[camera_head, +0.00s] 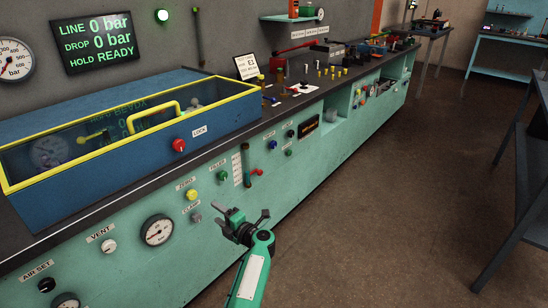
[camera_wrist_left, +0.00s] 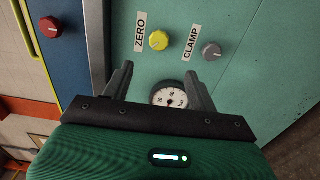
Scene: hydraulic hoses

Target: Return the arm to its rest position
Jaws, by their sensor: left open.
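My left gripper (camera_head: 247,217) is open and empty in the head view, in front of the green bench front (camera_head: 215,262). Its arm comes up from the bottom edge. In the left wrist view its two fingers (camera_wrist_left: 158,88) stand apart with nothing between them; a gauge (camera_wrist_left: 169,98) on the panel shows behind them. The yellow ZERO knob (camera_wrist_left: 158,41) and the grey CLAMP knob (camera_wrist_left: 211,51) lie beyond the fingertips, apart from them. My right gripper is in neither view.
A blue test box (camera_head: 85,190) with a yellow-framed clear lid stands shut on the bench. The display (camera_head: 98,40) reads LINE 0 bar, DROP 0 bar, HOLD READY. Small fittings stand farther along the bench. A dark table (camera_head: 520,190) is at the right; open floor (camera_head: 390,200) lies between.

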